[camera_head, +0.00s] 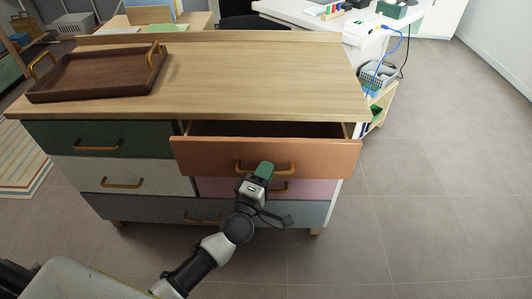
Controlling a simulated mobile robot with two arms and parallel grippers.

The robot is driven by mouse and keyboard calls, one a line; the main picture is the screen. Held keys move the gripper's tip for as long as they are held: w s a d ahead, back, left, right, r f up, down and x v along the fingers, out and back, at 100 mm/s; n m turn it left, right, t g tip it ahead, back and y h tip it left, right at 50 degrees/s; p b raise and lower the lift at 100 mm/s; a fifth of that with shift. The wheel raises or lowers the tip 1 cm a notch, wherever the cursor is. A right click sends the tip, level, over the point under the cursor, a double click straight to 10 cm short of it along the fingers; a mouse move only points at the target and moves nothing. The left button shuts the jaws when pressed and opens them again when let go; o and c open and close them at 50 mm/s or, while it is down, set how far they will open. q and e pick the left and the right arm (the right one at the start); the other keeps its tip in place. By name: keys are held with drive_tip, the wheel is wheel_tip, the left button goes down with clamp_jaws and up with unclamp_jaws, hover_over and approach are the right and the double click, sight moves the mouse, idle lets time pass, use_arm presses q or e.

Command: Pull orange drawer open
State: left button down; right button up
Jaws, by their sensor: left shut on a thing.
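The orange drawer (215,153) is at the top right of the wooden dresser. It stands partly open, with a dark gap showing behind its front. Its brass-coloured handle (284,167) is on the middle of the front. My left gripper (264,172) is at this handle and shut on it. The gripper's green fingertip shows against the handle; the grip itself is partly hidden. My right gripper is not in view.
A dark wooden tray (95,80) with brass handles sits on the left of the dresser top (240,80). Green, white, pink and grey drawers are shut. A basket (378,75) on a low shelf stands behind right. Floor to the right is clear.

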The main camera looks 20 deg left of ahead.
use_arm(q)
drive_tip(key=s+d+p, duration=0.1)
drive_tip(key=s+d, duration=0.1)
drive_tip(key=s, duration=0.7)
drive_tip(key=s+d+p, duration=0.1)
drive_tip(key=s+d, duration=0.2)
drive_tip(key=s, duration=0.6)
drive_tip(key=shift+s+p, duration=0.15)
drive_tip(key=shift+p, duration=0.2)
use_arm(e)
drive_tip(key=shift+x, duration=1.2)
use_arm(q)
drive_tip(key=shift+d, duration=0.1)
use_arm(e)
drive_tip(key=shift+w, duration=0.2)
use_arm(q)
drive_tip(key=c, duration=1.2)
unclamp_jaws()
drive_tip(key=v, duration=1.1)
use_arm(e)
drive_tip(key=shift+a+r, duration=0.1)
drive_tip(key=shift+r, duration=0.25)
